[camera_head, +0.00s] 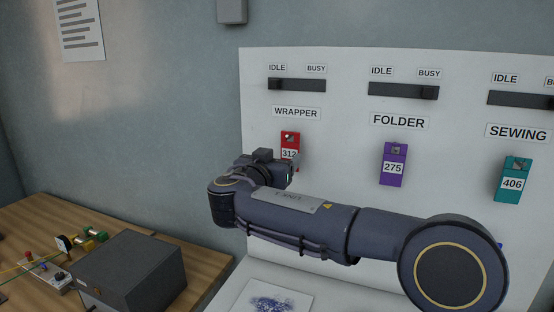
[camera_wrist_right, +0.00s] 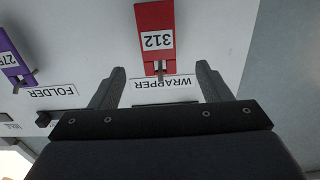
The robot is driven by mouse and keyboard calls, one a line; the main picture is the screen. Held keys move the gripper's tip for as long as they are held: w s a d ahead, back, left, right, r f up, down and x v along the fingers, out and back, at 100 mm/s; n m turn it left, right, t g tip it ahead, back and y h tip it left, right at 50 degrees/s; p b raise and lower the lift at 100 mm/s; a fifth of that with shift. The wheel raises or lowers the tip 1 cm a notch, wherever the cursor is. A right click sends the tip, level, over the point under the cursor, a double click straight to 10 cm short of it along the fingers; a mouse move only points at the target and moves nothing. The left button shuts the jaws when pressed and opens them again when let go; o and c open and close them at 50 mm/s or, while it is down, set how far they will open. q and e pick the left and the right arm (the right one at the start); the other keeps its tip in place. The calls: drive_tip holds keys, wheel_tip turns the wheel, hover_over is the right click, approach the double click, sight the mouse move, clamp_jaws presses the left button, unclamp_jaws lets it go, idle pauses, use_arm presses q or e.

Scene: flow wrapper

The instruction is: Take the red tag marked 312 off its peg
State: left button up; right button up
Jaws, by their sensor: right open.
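The red tag marked 312 (camera_head: 290,137) hangs on its peg under the WRAPPER label on the white board. My right gripper (camera_head: 294,168) is in front of the board and hides the tag's lower part in the head view. In the right wrist view the picture is upside down, and the red tag (camera_wrist_right: 154,25) shows whole number and hole end. The peg (camera_wrist_right: 160,70) pokes through the tag there. My right gripper (camera_wrist_right: 160,70) is open, its fingers on either side of the peg in that picture, with nothing held. Whether they touch the tag cannot be told. My left gripper is out of view.
A purple tag 275 (camera_head: 393,165) and a teal tag 406 (camera_head: 513,180) hang to the right on the same board (camera_head: 340,170). IDLE/BUSY slider slots (camera_head: 297,85) sit above. A dark grey box (camera_head: 125,270) stands on the wooden table at lower left.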

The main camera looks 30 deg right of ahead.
sight(290, 145)
drive_tip(key=p+x, duration=0.2)
drive_tip(key=x, duration=0.4)
drive_tip(key=shift+d+p, duration=0.15)
drive_tip(key=shift+p, duration=0.2)
drive_tip(key=shift+w+d, duration=0.3)
drive_tip(key=shift+d, duration=0.05)
drive_tip(key=c, duration=1.1)
drive_tip(key=shift+o, duration=0.2)
drive_tip(key=shift+r+b, duration=0.35)
drive_tip(key=shift+r, duration=0.05)
